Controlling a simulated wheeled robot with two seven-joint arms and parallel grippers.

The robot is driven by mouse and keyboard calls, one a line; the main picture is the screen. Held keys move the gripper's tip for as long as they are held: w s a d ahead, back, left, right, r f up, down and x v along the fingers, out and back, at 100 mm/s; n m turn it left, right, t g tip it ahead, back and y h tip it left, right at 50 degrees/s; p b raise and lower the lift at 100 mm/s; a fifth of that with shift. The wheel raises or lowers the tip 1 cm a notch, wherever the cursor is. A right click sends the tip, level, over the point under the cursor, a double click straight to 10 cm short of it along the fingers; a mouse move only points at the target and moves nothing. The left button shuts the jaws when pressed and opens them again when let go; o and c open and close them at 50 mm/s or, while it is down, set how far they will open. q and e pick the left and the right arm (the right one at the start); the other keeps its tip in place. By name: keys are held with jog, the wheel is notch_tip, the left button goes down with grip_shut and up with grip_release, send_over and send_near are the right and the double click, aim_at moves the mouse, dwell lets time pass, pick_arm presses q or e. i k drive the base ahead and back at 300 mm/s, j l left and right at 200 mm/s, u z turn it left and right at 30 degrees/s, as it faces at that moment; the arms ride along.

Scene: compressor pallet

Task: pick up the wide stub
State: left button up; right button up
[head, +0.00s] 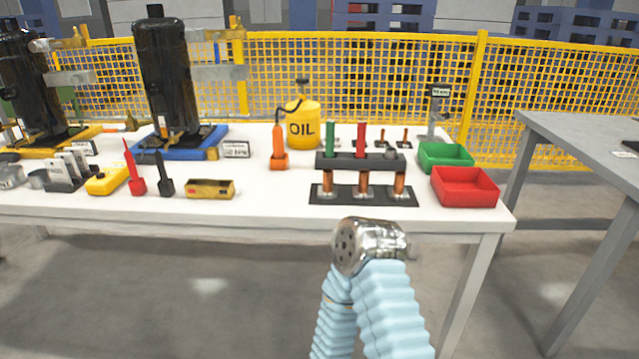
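A black rack (360,162) stands on the white table, right of its middle. Several copper-coloured upright pieces show in its lower part, with a green handle (330,138), a red handle (361,138) and a grey cap (391,152) above. Small copper stubs (382,137) stand on dark bases behind the rack. I cannot tell which piece is the wide stub. One of my arms, in a light blue sleeve, shows in front of the table with a metal joint. Neither gripper's fingers show.
A green bin (445,156) and a red bin (464,187) stand right of the rack. A yellow oil can (303,125) stands behind. Black compressors (166,75), an orange bottle (278,150) and small tools fill the left. A yellow mesh fence (370,75) runs behind the table.

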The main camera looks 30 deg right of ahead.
aim_at(397, 193)
jog(key=z, duration=1.5)
